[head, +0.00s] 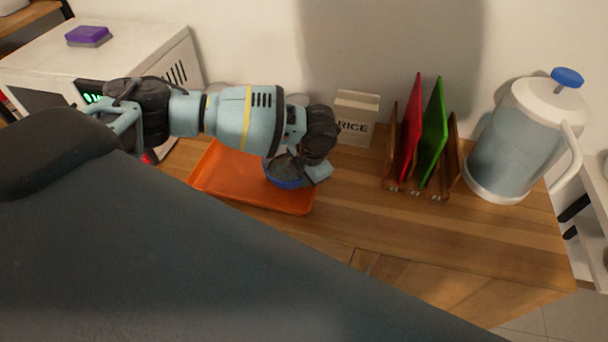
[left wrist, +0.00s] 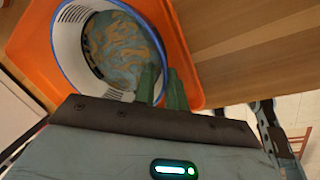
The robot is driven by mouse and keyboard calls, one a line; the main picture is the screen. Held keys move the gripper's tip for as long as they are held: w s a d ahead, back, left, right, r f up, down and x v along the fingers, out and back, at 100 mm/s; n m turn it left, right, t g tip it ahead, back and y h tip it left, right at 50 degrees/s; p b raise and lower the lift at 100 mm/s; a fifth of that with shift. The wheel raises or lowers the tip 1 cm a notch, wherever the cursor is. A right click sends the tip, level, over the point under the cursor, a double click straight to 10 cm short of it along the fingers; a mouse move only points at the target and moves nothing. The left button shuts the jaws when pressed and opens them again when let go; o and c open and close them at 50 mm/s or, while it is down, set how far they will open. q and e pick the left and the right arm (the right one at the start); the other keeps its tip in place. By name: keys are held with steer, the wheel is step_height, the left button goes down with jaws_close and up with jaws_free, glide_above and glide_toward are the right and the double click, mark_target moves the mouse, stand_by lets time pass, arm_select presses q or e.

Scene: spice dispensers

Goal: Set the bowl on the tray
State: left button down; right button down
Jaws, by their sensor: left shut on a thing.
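The bowl (head: 284,181) is blue outside and lies at the right part of the orange tray (head: 228,176). In the left wrist view the bowl (left wrist: 68,47) shows a blue rim, a pale ribbed inside wall and a mottled grey-brown content. My left gripper (left wrist: 162,88) is shut on the near edge of the bowl, one green finger on each side of its wall. In the head view my left gripper (head: 300,172) partly covers the bowl. Whether the bowl's base touches the tray (left wrist: 183,60) is hidden. My right gripper is not in view.
On the wooden counter (head: 450,240) stand a RICE box (head: 356,118), a rack with a red board (head: 411,128) and a green board (head: 434,130), and a clear jug (head: 520,140). A white microwave (head: 120,50) with a purple sponge (head: 88,35) is at left.

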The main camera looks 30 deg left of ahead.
arm_select(q)
steer(key=c, duration=1.5)
jaws_free()
steer(key=shift+f, duration=0.1)
steer(key=shift+o, duration=0.2)
steer(key=v, duration=1.2)
steer(key=shift+r, duration=0.2)
steer(key=shift+s, duration=0.1)
